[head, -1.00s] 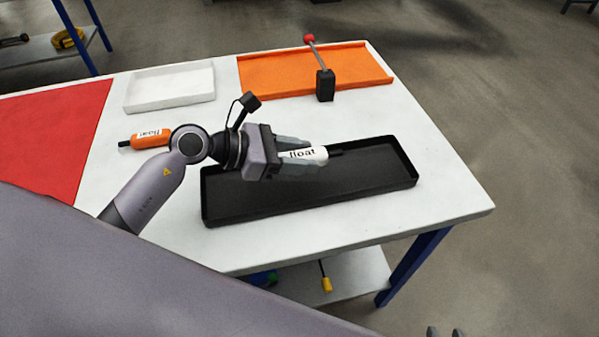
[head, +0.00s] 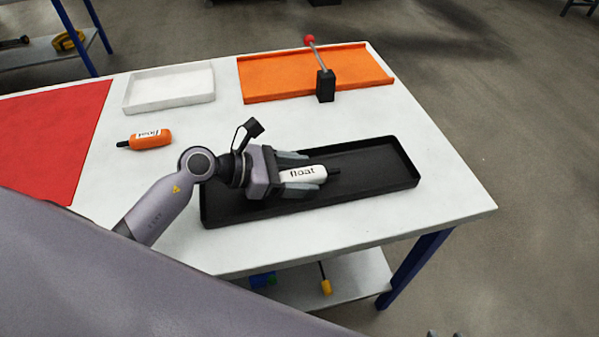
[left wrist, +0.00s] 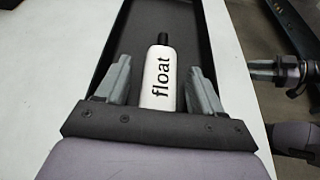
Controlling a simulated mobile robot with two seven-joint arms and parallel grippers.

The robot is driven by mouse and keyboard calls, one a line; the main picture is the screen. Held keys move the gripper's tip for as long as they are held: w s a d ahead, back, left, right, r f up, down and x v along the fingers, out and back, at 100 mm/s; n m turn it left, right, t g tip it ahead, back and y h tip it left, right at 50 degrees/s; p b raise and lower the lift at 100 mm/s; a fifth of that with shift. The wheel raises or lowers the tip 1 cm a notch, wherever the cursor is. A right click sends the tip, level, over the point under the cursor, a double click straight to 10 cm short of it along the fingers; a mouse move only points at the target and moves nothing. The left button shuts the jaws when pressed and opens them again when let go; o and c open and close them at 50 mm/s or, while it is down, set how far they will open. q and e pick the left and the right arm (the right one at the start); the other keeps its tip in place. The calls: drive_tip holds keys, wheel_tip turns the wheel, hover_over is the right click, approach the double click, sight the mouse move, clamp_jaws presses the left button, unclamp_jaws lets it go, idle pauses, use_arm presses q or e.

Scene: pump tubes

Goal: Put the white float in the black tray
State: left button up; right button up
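The white float (head: 303,174), with "float" lettering and a black tip, lies on the floor of the black tray (head: 385,185). It also shows in the left wrist view (left wrist: 161,78), pointing away from me. My left gripper (head: 305,173) is open around it, low over the tray. In the left wrist view, gaps show between the float and both fingers (left wrist: 160,85). Only small tips of my right gripper (head: 443,333) show at the bottom edge of the head view, too little to judge it.
An orange float (head: 151,139) lies on the table left of the tray, near a red area (head: 50,135). A white tray (head: 170,88) and an orange tray (head: 270,80) stand at the back.

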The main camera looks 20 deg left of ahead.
use_arm(q)
drive_tip(key=shift+r, duration=0.1)
drive_tip(key=shift+s+a+r, duration=0.1)
drive_tip(key=v, duration=1)
drive_tip(key=shift+s+a+b, duration=0.15)
drive_tip(key=shift+b, duration=0.25)
drive_tip(key=shift+s+a+r, duration=0.3)
drive_tip(key=shift+s+a, duration=0.05)
drive_tip(key=shift+a, duration=0.1)
